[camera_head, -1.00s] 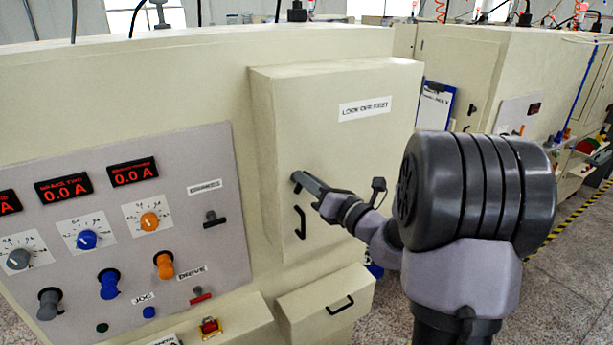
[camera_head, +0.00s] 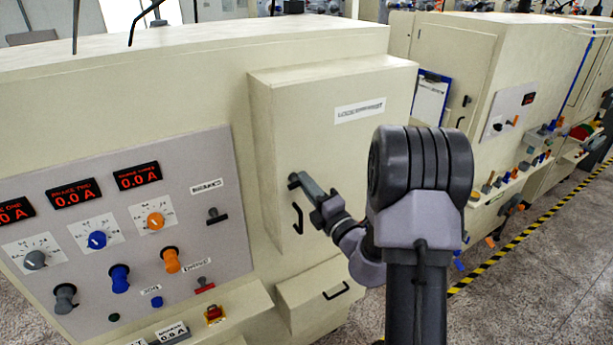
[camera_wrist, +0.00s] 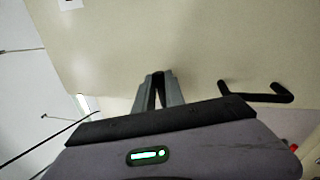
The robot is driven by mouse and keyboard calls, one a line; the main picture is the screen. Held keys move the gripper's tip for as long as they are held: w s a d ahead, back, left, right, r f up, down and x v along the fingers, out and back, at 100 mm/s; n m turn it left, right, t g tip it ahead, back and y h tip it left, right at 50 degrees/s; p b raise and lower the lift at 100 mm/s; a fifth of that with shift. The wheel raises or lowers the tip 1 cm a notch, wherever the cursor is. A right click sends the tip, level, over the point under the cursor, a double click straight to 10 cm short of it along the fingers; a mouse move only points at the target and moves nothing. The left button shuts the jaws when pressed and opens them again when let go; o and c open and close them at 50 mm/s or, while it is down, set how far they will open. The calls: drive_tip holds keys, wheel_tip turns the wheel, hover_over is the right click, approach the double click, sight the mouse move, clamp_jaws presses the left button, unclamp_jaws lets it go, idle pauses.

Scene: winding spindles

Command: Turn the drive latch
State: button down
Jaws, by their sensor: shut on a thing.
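My gripper (camera_head: 304,184) reaches the left side of the beige cabinet door (camera_head: 345,160) in the head view. Its jaws are shut on a small dark latch (camera_wrist: 157,76), seen between the two grey fingers in the wrist view. The fingers hide most of the latch, so its angle is hard to tell. The door looks closed. A black door handle (camera_head: 298,218) sits just below the gripper, apart from it; it also shows to the right in the wrist view (camera_wrist: 255,95). A red switch (camera_head: 204,286) stands on the control panel under a blurred label.
The grey control panel (camera_head: 225,250) with knobs and red displays is left of the door. A drawer (camera_head: 312,300) juts out below the door. A clipboard (camera_head: 430,100) hangs to the right. Another machine (camera_head: 470,80) stands behind; the floor at right (camera_head: 560,270) is clear.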

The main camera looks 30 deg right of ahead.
drive_tip(key=shift+f+m+h+p, duration=0.1)
drive_tip(key=shift+m+h+p, duration=0.2)
drive_tip(key=shift+m+p, duration=0.65)
drive_tip(key=shift+m, duration=0.35)
drive_tip(key=c, duration=1.4)
unclamp_jaws()
drive_tip(key=s+f, duration=0.1)
drive_tip(key=s, duration=0.7)
drive_tip(key=s+f+p, duration=0.1)
drive_tip(key=s+f, duration=0.1)
drive_tip(key=s, duration=0.7)
drive_tip(key=shift+d+f+p, duration=0.25)
drive_tip(key=shift+f+p, duration=0.05)
